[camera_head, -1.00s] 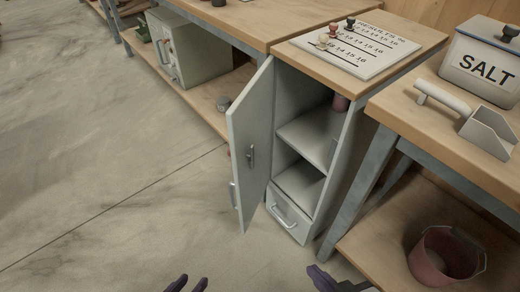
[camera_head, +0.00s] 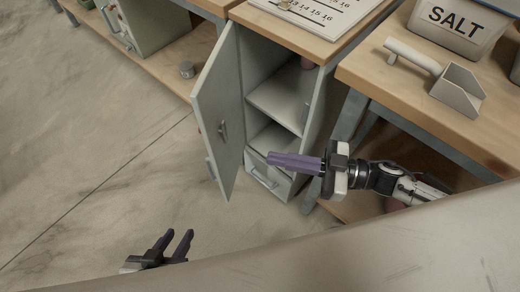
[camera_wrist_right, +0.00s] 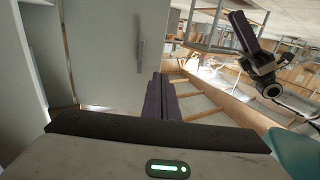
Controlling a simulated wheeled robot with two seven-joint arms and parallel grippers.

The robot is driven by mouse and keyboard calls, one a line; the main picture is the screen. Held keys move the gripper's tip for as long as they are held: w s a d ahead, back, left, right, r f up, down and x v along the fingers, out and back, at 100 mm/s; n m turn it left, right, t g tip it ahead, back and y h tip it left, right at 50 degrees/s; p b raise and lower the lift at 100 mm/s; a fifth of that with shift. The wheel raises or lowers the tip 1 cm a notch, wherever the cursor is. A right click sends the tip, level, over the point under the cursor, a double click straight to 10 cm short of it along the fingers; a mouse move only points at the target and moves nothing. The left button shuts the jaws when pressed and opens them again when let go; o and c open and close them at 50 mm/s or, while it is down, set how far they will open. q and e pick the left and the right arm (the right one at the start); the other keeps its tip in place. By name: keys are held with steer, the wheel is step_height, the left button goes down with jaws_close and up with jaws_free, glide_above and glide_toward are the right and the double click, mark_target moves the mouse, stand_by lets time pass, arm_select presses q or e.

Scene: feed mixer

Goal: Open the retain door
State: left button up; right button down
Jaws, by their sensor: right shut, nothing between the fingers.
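Inside the cabinet is a shelf (camera_head: 283,102), and a drawer (camera_head: 266,180) sits at the bottom. My right gripper (camera_head: 270,161) is shut and empty, in front of the cabinet by the drawer in the head view. My left gripper (camera_head: 179,237) is open and empty over the floor at lower left, apart from the door.
A wooden bench (camera_head: 430,112) on the right holds a scoop (camera_head: 456,90) and a SALT container (camera_head: 460,25). A board with numbers (camera_head: 318,12) lies on the cabinet top. The floor at left is clear.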

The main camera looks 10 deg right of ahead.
glide_toward(212, 147)
steer(key=x, duration=0.5)
steer(key=shift+w+f+b, duration=0.1)
steer(key=shift+w+b, duration=0.05)
steer(key=shift+b, duration=0.25)
steer(key=shift+w+a, duration=0.25)
steer(key=shift+a, duration=0.35)
arm_select(q)
steer(key=shift+w+f, duration=0.1)
steer(key=shift+f, duration=0.05)
arm_select(e)
steer(key=shift+a, duration=0.1)
